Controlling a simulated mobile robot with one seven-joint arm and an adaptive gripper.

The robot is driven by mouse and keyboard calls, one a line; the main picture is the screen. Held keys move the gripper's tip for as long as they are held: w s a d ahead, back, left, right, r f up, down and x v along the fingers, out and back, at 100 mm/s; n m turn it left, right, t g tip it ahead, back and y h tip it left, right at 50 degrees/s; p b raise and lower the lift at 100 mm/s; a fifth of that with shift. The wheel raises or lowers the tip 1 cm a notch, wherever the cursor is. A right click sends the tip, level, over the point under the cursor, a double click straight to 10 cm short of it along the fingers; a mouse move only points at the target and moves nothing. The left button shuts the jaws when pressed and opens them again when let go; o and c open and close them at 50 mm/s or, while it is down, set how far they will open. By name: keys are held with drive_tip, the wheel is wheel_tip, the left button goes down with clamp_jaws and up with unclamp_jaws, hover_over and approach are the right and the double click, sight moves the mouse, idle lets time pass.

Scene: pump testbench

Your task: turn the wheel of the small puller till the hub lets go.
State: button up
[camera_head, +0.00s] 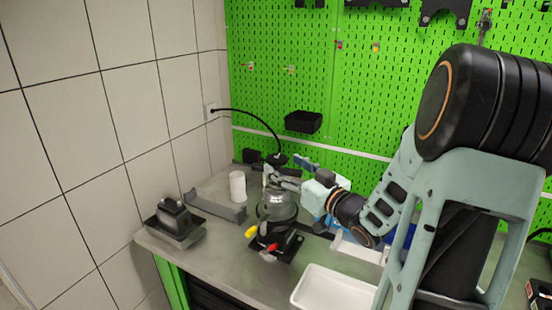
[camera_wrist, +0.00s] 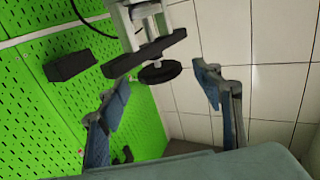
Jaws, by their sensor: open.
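In the wrist view the small puller (camera_wrist: 145,52) hangs into the top of the picture, with a pale grey frame and a dark crossbar. Its wheel (camera_wrist: 160,73) is a round black disc just below the crossbar. My gripper (camera_wrist: 165,92) is open, with one finger on each side of the wheel and clear gaps to both. Nothing is between the fingertips. In the head view my gripper (camera_head: 285,170) is above the grey pump (camera_head: 277,206) on the bench. The puller and hub cannot be made out clearly there.
A white cylinder (camera_head: 237,186) stands by a grey bracket (camera_head: 215,208). A dark block in a tray (camera_head: 174,222) is at left. A yellow handle (camera_head: 251,232) and red handle (camera_head: 272,246) are in front of the pump. A white tray (camera_head: 333,289) lies at front right. The green pegboard (camera_head: 270,90) stands behind.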

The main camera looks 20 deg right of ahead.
sight(277, 157)
drive_tip(key=shift+w+a, duration=0.2)
drive_tip(key=shift+w, duration=1)
drive_tip(key=shift+w+a, duration=0.2)
drive_tip(key=shift+w, duration=0.95)
drive_tip(key=shift+c, duration=0.2)
drive_tip(key=c, duration=1.2)
drive_tip(key=shift+o, duration=0.2)
